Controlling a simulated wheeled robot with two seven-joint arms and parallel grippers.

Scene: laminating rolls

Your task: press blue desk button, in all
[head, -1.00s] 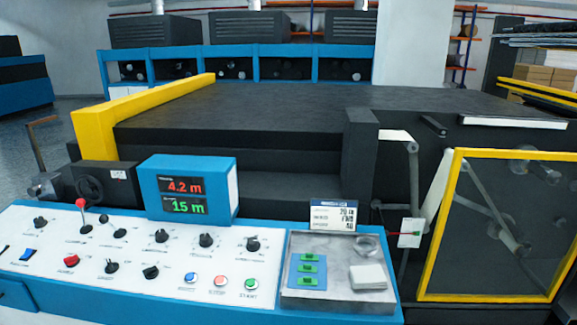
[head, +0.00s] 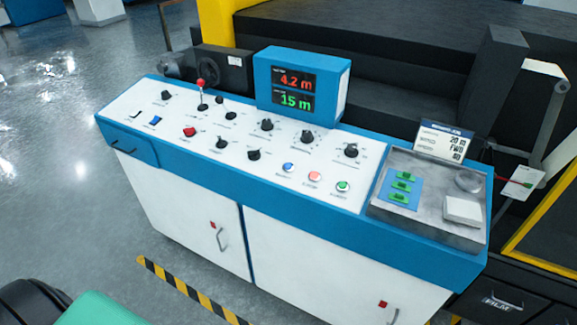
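The blue desk button (head: 288,167) is a small round push button on the white sloped top of the control desk (head: 240,150). It is the leftmost in a row of three, with a red button (head: 315,176) and a green button (head: 343,186) to its right. A blue rocker-like switch (head: 155,120) sits at the desk's left end. Neither of my grippers is in the head view, so their state is hidden.
A display box (head: 303,80) reading 4.2 m and 15 m stands at the desk's back. A metal tray (head: 385,208) with green pieces lies at the right end. A red-knobbed lever (head: 201,88) sticks up. Floor (head: 60,200) is clear at left.

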